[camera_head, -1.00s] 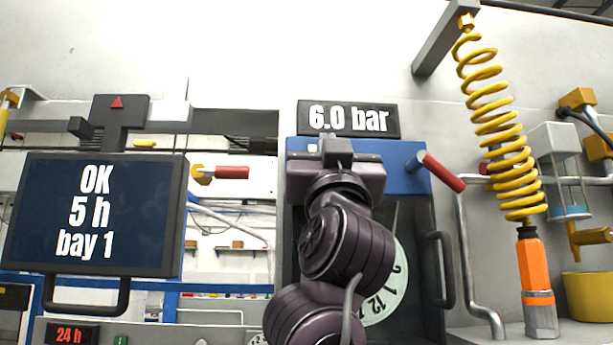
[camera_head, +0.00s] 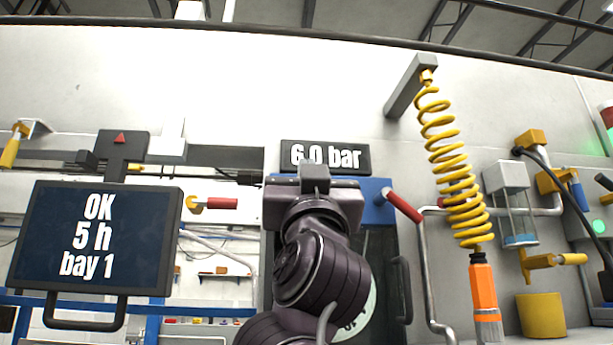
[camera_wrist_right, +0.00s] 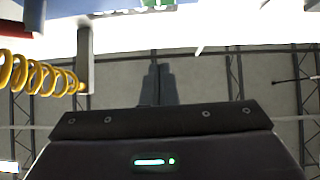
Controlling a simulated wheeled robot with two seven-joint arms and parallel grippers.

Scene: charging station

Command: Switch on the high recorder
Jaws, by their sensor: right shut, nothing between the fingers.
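The recorder is a box with a blue top (camera_head: 376,210) and a pale round dial (camera_head: 362,309), mostly hidden behind my right arm. A sign reading "6.0 bar" (camera_head: 345,158) stands above it. A red-handled lever (camera_head: 404,206) sticks out at its upper right and a dark handle (camera_head: 402,290) runs down its right side. My right gripper (camera_head: 314,178) is raised in front of the recorder's top and overlaps the sign's lower edge. In the wrist view its fingers (camera_wrist_right: 158,76) are together and empty. Contact with the recorder cannot be told. My left gripper is not in view.
A screen reading "OK 5 h bay 1" (camera_head: 97,240) hangs at the left, with another red-handled lever (camera_head: 215,203) beside it. A yellow coiled hose (camera_head: 450,165) with an orange end (camera_head: 483,290) hangs at the right. A yellow cup (camera_head: 541,315) stands farther right.

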